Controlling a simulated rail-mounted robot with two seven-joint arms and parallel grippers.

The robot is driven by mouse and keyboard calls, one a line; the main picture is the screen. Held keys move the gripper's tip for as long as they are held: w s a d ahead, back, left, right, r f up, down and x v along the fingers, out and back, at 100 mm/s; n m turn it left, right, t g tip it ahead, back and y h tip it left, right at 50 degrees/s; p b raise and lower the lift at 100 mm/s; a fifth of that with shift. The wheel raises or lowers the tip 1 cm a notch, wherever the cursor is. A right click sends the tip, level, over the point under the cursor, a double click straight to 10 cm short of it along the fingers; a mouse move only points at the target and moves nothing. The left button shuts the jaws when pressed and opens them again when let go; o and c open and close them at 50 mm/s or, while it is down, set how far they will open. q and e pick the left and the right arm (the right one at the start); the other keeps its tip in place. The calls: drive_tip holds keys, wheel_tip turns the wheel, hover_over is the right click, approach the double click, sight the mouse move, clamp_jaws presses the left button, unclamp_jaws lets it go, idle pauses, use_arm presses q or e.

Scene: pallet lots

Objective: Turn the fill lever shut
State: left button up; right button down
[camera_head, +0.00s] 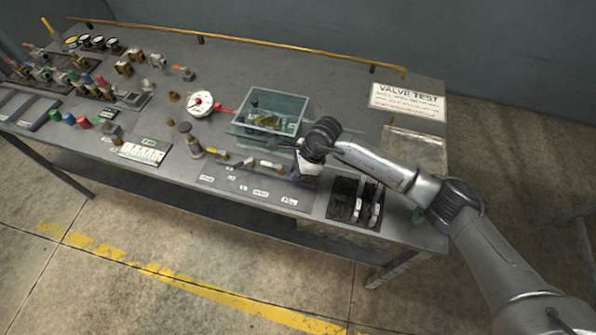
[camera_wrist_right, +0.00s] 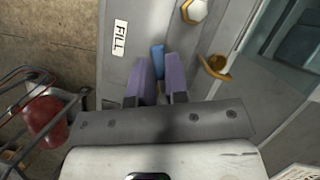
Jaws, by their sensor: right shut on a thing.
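The fill lever (camera_wrist_right: 157,54) shows in the right wrist view as a short blue handle beside the white FILL label (camera_wrist_right: 119,38). My right gripper (camera_wrist_right: 159,68) is shut on it, with one purple-grey finger on each side. The fingers hide part of the handle, and I cannot tell the lever's exact angle. In the head view my right gripper (camera_head: 309,168) is at the right end of the valve plate, just in front of the clear tank, and it hides the lever there. My left gripper is not in view.
The clear tank (camera_head: 290,105) stands right behind the gripper. A black rack (camera_head: 341,207) is at the bench's front right edge, near my forearm. A white dial gauge (camera_head: 200,103) and a VALVE TEST sign (camera_head: 407,101) are further back. In the wrist view a brass fitting (camera_wrist_right: 215,66) sits close to the right finger.

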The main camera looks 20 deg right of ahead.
drive_tip(key=shift+w+d+r+m+t+h+p, duration=0.1)
drive_tip(key=shift+w+m+t+p, duration=0.15)
drive_tip(key=shift+m, duration=0.6)
drive_tip(key=shift+w+d+f+m+t+h+p, duration=0.15)
drive_tip(key=shift+m+t, duration=0.2)
drive_tip(key=shift+m, duration=0.45)
drive_tip(key=shift+w+r+m+t+h+p, duration=0.1)
drive_tip(key=shift+w+r+m+t, duration=0.15)
drive_tip(key=shift+m, duration=0.6)
drive_tip(key=shift+f, duration=0.1)
drive_tip(key=c, duration=1.1)
unclamp_jaws()
drive_tip(key=shift+f, duration=0.1)
drive_tip(key=shift+s, duration=0.1)
